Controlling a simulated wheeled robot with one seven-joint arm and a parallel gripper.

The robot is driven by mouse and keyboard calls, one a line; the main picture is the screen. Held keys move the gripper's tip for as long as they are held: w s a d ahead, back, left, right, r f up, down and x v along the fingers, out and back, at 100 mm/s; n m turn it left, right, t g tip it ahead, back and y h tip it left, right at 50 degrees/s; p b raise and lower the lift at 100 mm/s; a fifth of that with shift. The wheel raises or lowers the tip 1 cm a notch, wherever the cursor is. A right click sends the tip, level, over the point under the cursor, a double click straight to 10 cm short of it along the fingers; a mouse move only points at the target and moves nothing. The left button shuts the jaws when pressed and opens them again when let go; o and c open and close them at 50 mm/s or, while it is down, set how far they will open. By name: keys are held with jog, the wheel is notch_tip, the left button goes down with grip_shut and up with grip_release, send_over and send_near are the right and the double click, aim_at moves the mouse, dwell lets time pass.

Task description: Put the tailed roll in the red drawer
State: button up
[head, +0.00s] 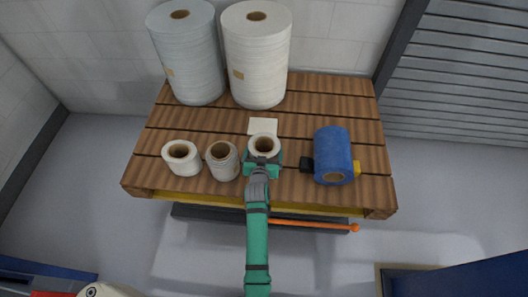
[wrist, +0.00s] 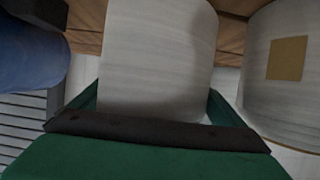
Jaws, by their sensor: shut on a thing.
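A small white roll (head: 264,140) with a brown core stands upright on the wooden pallet. A flat pale sheet (head: 262,126) lies just behind it, like a loose tail; I cannot tell whether they are joined. My gripper (head: 263,158) is shut on this roll from the front, with teal fingers at its sides. In the wrist view the roll (wrist: 158,55) fills the middle, between the green fingers. A sliver of red (head: 52,294) shows at the bottom left edge; I cannot tell whether it is the red drawer.
A blue roll (head: 333,155) lies to the right, by black and yellow pieces. Two large rolls (head: 187,55) (head: 257,55) stand behind. An orange bar (head: 315,225) sticks out below the pallet (head: 160,120).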

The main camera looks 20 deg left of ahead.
jog(key=shift+f, duration=0.6)
jog(key=shift+f, duration=0.15)
jog(key=o, duration=1.6)
jog(key=shift+f, duration=0.15)
jog(key=shift+c, duration=0.2)
jog(key=v, duration=1.2)
